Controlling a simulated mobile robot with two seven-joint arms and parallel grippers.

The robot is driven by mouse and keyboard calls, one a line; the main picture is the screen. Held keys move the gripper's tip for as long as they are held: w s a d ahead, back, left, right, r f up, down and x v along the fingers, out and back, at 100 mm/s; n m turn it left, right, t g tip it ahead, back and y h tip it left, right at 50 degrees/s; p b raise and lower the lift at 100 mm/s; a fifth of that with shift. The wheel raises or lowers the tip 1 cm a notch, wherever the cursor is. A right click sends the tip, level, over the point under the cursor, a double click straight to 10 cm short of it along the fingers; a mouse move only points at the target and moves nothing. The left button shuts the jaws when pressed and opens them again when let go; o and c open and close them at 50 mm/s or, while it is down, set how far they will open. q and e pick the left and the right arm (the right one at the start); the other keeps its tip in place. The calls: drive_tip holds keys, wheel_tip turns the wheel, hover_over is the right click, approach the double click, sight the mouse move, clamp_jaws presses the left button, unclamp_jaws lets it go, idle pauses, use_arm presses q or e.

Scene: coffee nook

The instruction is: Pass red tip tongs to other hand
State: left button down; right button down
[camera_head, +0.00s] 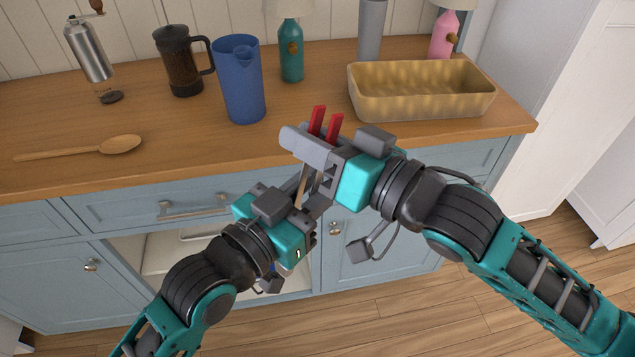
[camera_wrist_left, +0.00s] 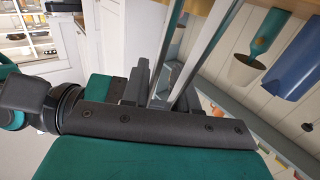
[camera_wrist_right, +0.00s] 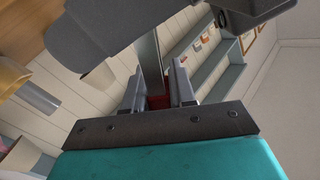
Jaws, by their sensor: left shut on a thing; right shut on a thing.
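The red tip tongs (camera_head: 317,121) are held upright in front of the counter, red tips up. My right gripper (camera_head: 322,152) is shut on them just below the tips and hides part of them. My left gripper (camera_head: 303,203) is shut on their lower part, below the right one. In the left wrist view, the two metal arms of the tongs (camera_wrist_left: 208,52) run up from the left gripper's fingers (camera_wrist_left: 155,95). In the right wrist view, a metal arm (camera_wrist_right: 150,65) and a bit of red (camera_wrist_right: 157,102) show between the right gripper's fingers (camera_wrist_right: 158,88).
On the wooden counter (camera_head: 190,135) stand a blue pitcher (camera_head: 240,85), a French press (camera_head: 180,65), a grinder (camera_head: 90,52), a teal lamp (camera_head: 291,55), a pink lamp (camera_head: 443,35) and a yellowish basket (camera_head: 420,97). A wooden spoon (camera_head: 85,149) lies at left. An open drawer space is below.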

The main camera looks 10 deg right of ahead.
drive_tip(key=c, duration=0.8)
unclamp_jaws()
drive_tip(key=shift+c, duration=0.2)
drive_tip(key=w+d+r+n+t+y, duration=0.1)
drive_tip(key=d+r+n+t, duration=0.15)
drive_tip(key=r, duration=0.45)
drive_tip(key=w+d+r+n+t+y, duration=0.1)
drive_tip(key=w+r+n+t, duration=0.2)
drive_tip(key=r, duration=0.5)
drive_tip(key=w+d+f+m+g+h, duration=0.1)
drive_tip(key=d+f+m+h, duration=0.3)
drive_tip(key=f, duration=0.7)
drive_tip(key=d+f+m+g+h, duration=0.2)
drive_tip(key=f+m+h, duration=0.3)
drive_tip(key=f, duration=0.6)
drive_tip(key=s+f+g+h, duration=0.1)
drive_tip(key=s+f, duration=0.3)
drive_tip(key=f, duration=0.4)
drive_tip(key=s+d+f+n+g, duration=0.1)
drive_tip(key=s+f+g, duration=0.1)
drive_tip(key=s+f, duration=0.3)
drive_tip(key=s+d+f+n+g+h, duration=0.1)
drive_tip(key=s+f, duration=0.3)
drive_tip(key=f, duration=0.8)
drive_tip(key=shift+s+g+h, duration=0.3)
drive_tip(key=shift+s+g, duration=0.05)
drive_tip(key=shift+g, duration=0.4)
drive_tip(key=shift+d+f+n, duration=0.1)
drive_tip(key=shift+n, duration=0.15)
